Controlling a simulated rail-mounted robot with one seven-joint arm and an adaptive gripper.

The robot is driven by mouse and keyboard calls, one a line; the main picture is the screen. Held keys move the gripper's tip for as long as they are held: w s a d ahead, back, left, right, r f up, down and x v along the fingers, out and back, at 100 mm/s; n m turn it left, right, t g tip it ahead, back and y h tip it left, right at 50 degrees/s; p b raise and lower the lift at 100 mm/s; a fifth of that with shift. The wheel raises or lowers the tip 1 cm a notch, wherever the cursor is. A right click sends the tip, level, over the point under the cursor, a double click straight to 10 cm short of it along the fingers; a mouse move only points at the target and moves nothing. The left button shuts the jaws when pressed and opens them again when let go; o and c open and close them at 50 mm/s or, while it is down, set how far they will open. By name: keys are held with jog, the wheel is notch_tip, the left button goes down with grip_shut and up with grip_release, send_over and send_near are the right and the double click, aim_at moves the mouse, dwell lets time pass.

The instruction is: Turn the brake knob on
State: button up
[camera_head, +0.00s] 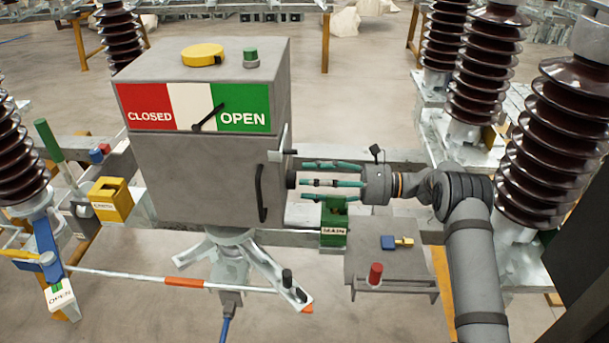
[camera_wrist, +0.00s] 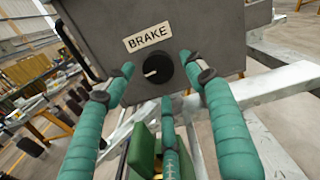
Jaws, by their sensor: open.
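The brake knob (camera_wrist: 158,69) is a round black knob with a white mark, on the grey box face under a "BRAKE" label (camera_wrist: 147,38). The white mark points to the left and slightly down in the wrist view. In the head view the knob (camera_head: 291,180) shows on the right side of the grey box (camera_head: 215,175). My gripper (camera_head: 305,181) has green wrapped fingers and is open. It faces the knob, with its fingertips close to the box side. In the wrist view the fingers (camera_wrist: 158,82) spread around the knob, apart from it.
A green "MAIN" block (camera_head: 333,225) stands just below my gripper. A grey shelf (camera_head: 392,262) with a red knob (camera_head: 375,273) and a blue-and-yellow piece (camera_head: 397,242) is below my arm. Brown ribbed insulators (camera_head: 555,140) stand to the right. A black handle (camera_head: 262,193) is on the box front.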

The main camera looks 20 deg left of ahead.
jog(key=shift+x, duration=1.05)
jog(key=shift+c, duration=1.1)
